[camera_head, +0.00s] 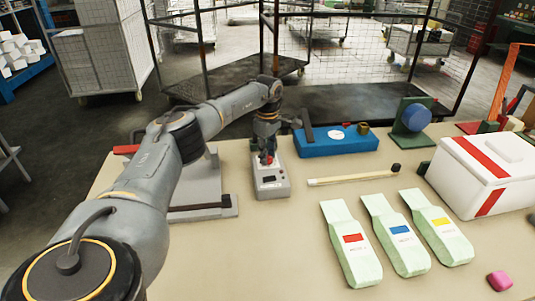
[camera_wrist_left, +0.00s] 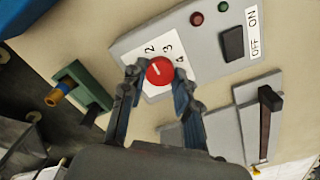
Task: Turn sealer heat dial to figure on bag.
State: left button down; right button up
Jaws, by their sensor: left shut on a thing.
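A grey control box (camera_head: 271,187) stands on the table; its top also shows in the left wrist view (camera_wrist_left: 205,45). The red heat dial (camera_wrist_left: 159,71) sits on a white scale reading 2, 3 and 4. A short white mark on the dial points up and left in that view, on the 2 side; its exact setting is unclear. My left gripper (camera_head: 266,158) is shut on the dial, one finger each side. Three pale green bags carry a red label (camera_head: 353,238), a blue label (camera_head: 400,229) and a yellow label (camera_head: 441,221). Their print is too small to read. My right gripper is out of view.
Left of the box is a grey press with a dark bar (camera_head: 200,207), partly behind my arm. A blue block (camera_head: 335,146) and a black-ended stick (camera_head: 350,178) lie beyond. A white box with red stripes (camera_head: 480,170) and pink lump (camera_head: 499,281) are right. The front table is clear.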

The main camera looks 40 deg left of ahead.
aim_at(268, 157)
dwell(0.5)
pick_arm(q)
jog(key=c, duration=1)
grip_release()
notch_tip(268, 157, up, 12)
jog(key=shift+r, duration=0.1)
